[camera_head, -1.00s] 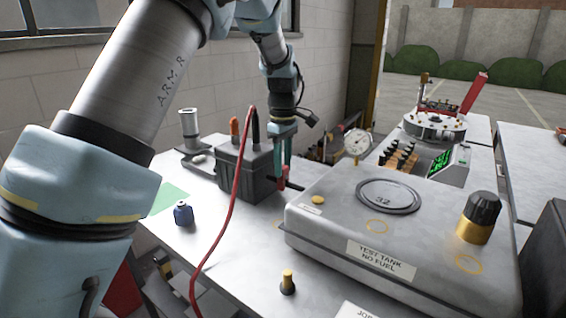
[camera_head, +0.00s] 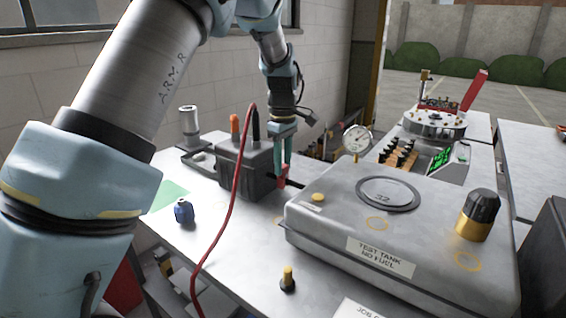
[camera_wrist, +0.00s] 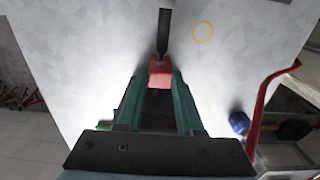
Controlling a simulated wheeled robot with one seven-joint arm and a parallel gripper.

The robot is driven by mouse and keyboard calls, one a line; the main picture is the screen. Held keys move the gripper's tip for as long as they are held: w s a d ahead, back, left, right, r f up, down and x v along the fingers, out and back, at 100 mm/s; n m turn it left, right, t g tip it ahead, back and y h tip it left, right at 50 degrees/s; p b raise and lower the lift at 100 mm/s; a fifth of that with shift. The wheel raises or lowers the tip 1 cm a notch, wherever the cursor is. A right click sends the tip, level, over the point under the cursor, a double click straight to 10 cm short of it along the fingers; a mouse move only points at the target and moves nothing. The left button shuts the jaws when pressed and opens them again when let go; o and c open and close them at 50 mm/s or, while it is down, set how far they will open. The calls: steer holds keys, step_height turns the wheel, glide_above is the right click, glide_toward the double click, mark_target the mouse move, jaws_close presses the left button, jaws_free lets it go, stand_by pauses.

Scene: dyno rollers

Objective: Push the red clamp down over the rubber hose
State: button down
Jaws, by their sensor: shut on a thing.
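My gripper (camera_head: 284,163) points down beside the dark box, left of the grey test tank. Its green fingers are closed on a red piece, which I take to be the red clamp (camera_head: 283,176). In the wrist view the red clamp (camera_wrist: 160,74) sits between the fingertips. A black bar (camera_wrist: 163,35) runs from it away from the gripper, and in the head view this reaches toward the tank's left side. I cannot tell whether the bar is the clamp's arm or the rubber hose. No hose is clearly seen under the clamp.
The dark box (camera_head: 243,168) with orange and black posts stands close left of my gripper. A red cable (camera_head: 232,205) hangs in front of it. The test tank (camera_head: 330,205) is close on the right. A blue bottle-like item (camera_head: 184,212) and a yellow-topped knob (camera_head: 288,280) stand on the bench.

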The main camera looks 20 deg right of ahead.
steer(key=shift+f, duration=0.2)
steer(key=shift+c, duration=2.3)
jaws_free()
steer(key=shift+r, duration=0.1)
step_height(320, 180, up, 11)
steer(key=b, duration=0.2)
